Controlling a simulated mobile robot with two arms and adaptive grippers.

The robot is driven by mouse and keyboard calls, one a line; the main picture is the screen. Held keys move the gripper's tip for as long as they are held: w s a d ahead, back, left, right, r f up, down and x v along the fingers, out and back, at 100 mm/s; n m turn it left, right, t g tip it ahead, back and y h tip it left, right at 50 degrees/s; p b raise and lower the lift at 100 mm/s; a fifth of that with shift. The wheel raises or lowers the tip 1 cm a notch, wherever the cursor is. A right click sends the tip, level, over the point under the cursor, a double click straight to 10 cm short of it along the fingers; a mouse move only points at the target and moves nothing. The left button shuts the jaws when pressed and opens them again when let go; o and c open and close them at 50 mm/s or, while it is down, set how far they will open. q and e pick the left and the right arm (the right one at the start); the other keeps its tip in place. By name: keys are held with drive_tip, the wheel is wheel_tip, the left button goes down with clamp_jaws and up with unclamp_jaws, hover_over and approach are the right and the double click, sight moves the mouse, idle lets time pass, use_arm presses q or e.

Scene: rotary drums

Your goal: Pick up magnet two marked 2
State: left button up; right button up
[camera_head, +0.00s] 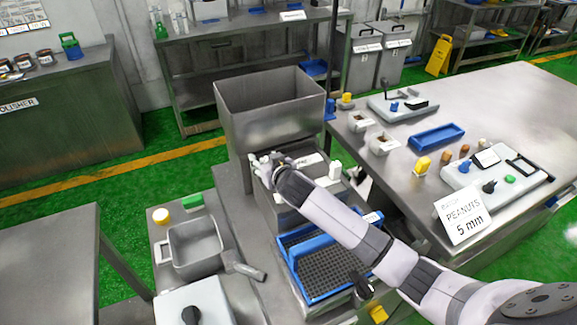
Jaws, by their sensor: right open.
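I cannot make out a magnet marked 2 or read a 2 anywhere. My right gripper (259,166) is at the grey metal housing (277,218), just below the large steel hopper (267,115). Its fingers are small and partly merged with what lies behind, and I see nothing clearly held in them. A small white upright piece (335,169) stands at the housing's right side, by a pale label. My right forearm hides part of the housing and of the blue-framed mesh screen (315,298). My left gripper is out of view.
A steel table (515,105) at right holds a blue tray (437,136), small containers, control panels and a "PEANUTS 5 mm" sign (464,217). A grey bin (193,247) stands at lower left. A bare table (45,255) is at far left. The hopper rises close above my gripper.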

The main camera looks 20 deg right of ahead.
drive_tip(key=shift+w+f, duration=0.2)
drive_tip(key=shift+w, duration=0.2)
drive_tip(key=shift+c, duration=0.5)
clamp_jaws()
drive_tip(key=shift+r, duration=0.1)
